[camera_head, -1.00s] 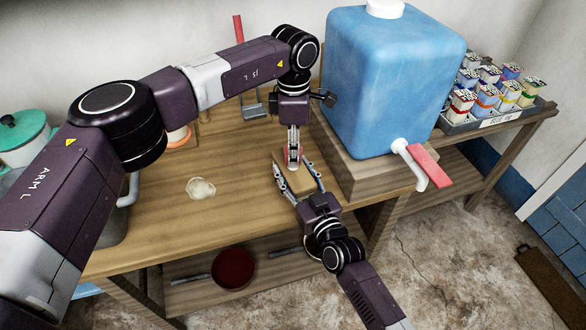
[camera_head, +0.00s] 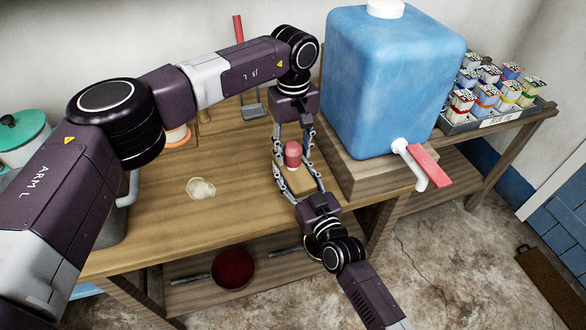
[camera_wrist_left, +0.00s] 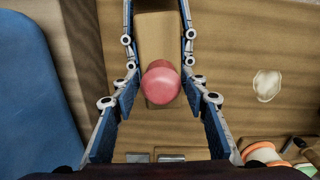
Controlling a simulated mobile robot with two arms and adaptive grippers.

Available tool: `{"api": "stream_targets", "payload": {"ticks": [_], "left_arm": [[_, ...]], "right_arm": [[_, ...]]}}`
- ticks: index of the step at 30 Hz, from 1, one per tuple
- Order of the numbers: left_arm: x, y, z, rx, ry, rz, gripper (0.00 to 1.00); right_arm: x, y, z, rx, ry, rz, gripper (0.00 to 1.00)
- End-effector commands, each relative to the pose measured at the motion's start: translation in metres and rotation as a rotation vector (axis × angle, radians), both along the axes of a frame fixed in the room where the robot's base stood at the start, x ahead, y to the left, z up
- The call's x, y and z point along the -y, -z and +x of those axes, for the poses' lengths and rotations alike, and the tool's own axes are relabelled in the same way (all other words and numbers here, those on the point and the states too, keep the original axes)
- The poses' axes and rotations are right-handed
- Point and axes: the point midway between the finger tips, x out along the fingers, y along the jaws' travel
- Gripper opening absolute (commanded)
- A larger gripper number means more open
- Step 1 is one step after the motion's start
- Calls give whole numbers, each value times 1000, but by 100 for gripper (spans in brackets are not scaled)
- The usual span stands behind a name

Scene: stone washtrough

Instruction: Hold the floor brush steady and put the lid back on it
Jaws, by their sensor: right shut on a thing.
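The floor brush (camera_head: 301,184) shows as a pale wooden block on the bench, and it also shows in the left wrist view (camera_wrist_left: 158,36). My right gripper (camera_head: 297,172) is shut on the block, one finger along each side. The red lid (camera_head: 292,154), a rounded cylinder, stands upright at the block's far end and appears to rest on it. The lid also shows in the left wrist view (camera_wrist_left: 161,80). My left gripper (camera_head: 292,142) is open above and around the lid, with gaps on both sides. The contact under the lid is hidden.
A blue water tank (camera_head: 390,85) with a red-handled tap (camera_head: 428,166) stands close on the right. A crate of small cartons (camera_head: 500,118) is beyond it. A pale lump (camera_head: 200,188) lies on the bench at left. The bench (camera_head: 235,210) around the lump is clear.

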Motion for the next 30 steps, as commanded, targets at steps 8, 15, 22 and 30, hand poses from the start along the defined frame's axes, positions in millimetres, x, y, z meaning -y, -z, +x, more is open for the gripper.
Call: {"api": "stream_targets", "payload": {"ticks": [8,15,22,30], "left_arm": [[0,0,0,-1,-2,1,51],[0,-17,0,0,-2,0,51],[0,-66,0,1,-2,-1,51],[0,-110,0,0,-2,-1,51]], "right_arm": [[0,0,0,0,0,1,0],[0,0,0,0,1,1,0],[0,0,0,0,1,1,0],[1,0,0,0,1,1,0]]}}
